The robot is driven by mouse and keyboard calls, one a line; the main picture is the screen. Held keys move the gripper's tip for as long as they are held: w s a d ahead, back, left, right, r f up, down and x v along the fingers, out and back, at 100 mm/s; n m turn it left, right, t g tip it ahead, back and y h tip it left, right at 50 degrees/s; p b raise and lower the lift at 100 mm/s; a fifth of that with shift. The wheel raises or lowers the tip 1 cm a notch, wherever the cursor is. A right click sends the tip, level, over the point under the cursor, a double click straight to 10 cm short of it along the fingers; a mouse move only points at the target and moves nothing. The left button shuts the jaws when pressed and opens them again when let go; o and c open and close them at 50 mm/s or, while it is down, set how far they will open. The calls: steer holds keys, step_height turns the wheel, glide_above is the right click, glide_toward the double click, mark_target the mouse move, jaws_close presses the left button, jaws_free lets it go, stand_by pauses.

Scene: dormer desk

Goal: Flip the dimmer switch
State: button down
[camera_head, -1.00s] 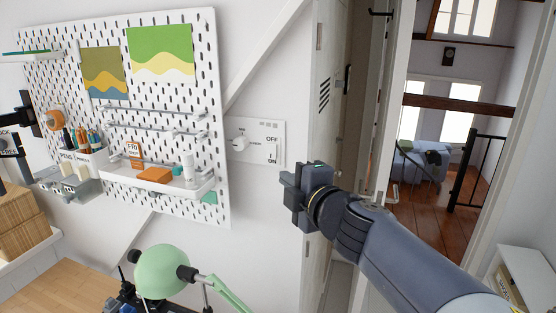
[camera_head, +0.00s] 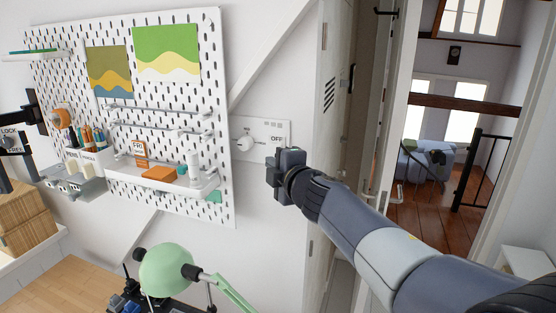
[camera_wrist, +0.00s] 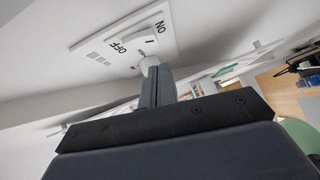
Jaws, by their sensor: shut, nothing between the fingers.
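The white dimmer switch plate (camera_head: 264,130) is on the wall right of the pegboard. The plate also shows upper middle in the wrist view (camera_wrist: 97,47), with the white rocker (camera_wrist: 138,39) between ON and OFF. My gripper (camera_head: 272,168) is shut and empty, in front of the plate's lower right. In the wrist view its fingertips (camera_wrist: 156,74) overlap the knob's lower edge; I cannot tell whether they touch.
The pegboard (camera_head: 225,110) with a loaded white shelf (camera_head: 200,192) stands close left of the plate. A pale door (camera_head: 330,130) is close on the right. A green lamp (camera_head: 166,270) stands below on the desk. The wall beneath the plate is bare.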

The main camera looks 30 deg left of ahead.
steer(key=shift+w+f, duration=0.2)
steer(key=shift+w, duration=1.2)
steer(key=shift+f, duration=0.15)
steer(key=shift+w+a+n+b, duration=0.1)
steer(key=shift+w+n+b, duration=0.15)
steer(key=shift+b, duration=0.65)
steer(key=shift+s, duration=0.1)
